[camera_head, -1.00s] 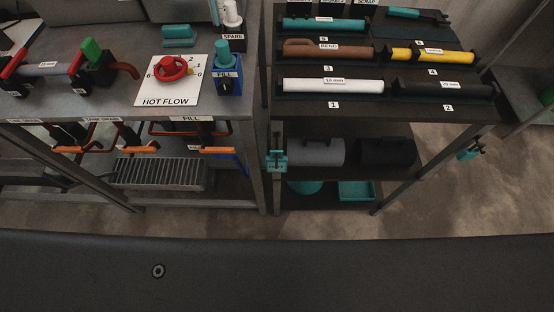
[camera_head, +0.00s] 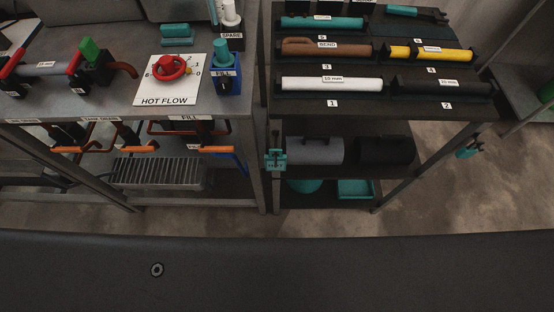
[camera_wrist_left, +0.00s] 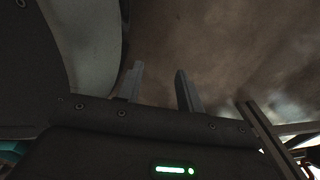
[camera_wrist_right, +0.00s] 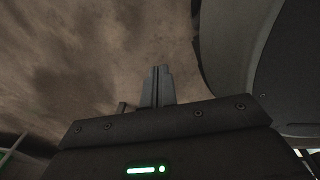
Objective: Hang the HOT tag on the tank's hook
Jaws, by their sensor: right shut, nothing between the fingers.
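I cannot make out a HOT tag or a tank hook in any view. The HOT FLOW plate (camera_head: 152,99) with a red handwheel (camera_head: 169,67) lies on the left bench in the head view. My left gripper (camera_wrist_left: 159,70) is open and empty in the left wrist view, with bare floor beyond its fingers. My right gripper (camera_wrist_right: 158,69) is shut with its fingers together and nothing between them, also over floor. Neither gripper shows in the head view.
The left bench (camera_head: 55,104) carries a blue FILL block (camera_head: 226,83) and pipe parts; orange-handled pipes hang below. The dark rack (camera_head: 300,108) to the right holds a white roll (camera_head: 331,83) and other rolls. A teal clamp (camera_head: 275,160) sits at its lower shelf.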

